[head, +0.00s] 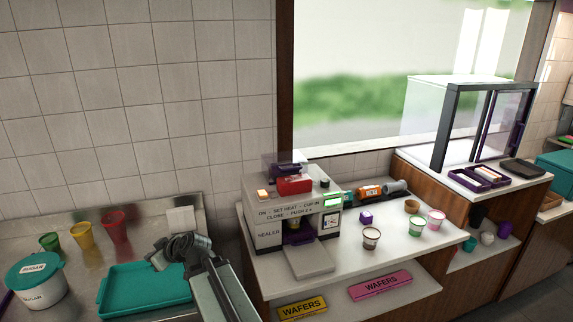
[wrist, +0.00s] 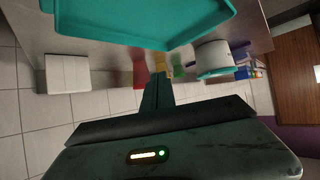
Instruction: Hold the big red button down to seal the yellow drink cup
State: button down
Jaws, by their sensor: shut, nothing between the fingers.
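The sealer (head: 268,236) is a grey box on the white counter, with a green-lit display on its front. The big red button (head: 294,184) sits on its top. In its dark front opening a small yellowish shape (head: 294,222), perhaps the yellow drink cup, shows above a purple holder (head: 298,238); details are too small to tell. Another yellow cup (head: 83,236) stands on the left counter between a green and a red cup. My gripper (head: 160,258) is over the teal tray, left of the sealer and apart from the button. It is shut and empty; its fingers also show in the wrist view (wrist: 156,92).
The teal tray (head: 146,284) and a sugar tub (head: 38,290) are on the left counter. Wafer boxes (head: 380,285) lie on the shelf below. A glass case (head: 478,120) stands at the right.

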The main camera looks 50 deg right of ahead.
jog(key=s+d+r+m+t+h+p, duration=0.15)
jog(key=d+r, duration=0.35)
jog(key=d, duration=0.5)
jog(key=s+d+r+m+t+h+p, duration=0.1)
jog(key=s+d+r+m+h+p, duration=0.15)
jog(key=d+r, duration=0.55)
jog(key=s+d+r+m+h+p, duration=0.3)
jog(key=s+d, duration=0.7)
jog(key=d, duration=0.4)
jog(key=s+d+r+m+h+p, duration=0.2)
jog(key=s+d+r+h+p, duration=0.1)
jog(key=s+d, duration=0.8)
jog(key=d+g+h+p, duration=0.1)
jog(key=d, duration=0.2)
jog(key=shift+s+r+m, duration=0.2)
jog(key=shift+r+m, duration=0.15)
jog(key=shift+m, duration=0.05)
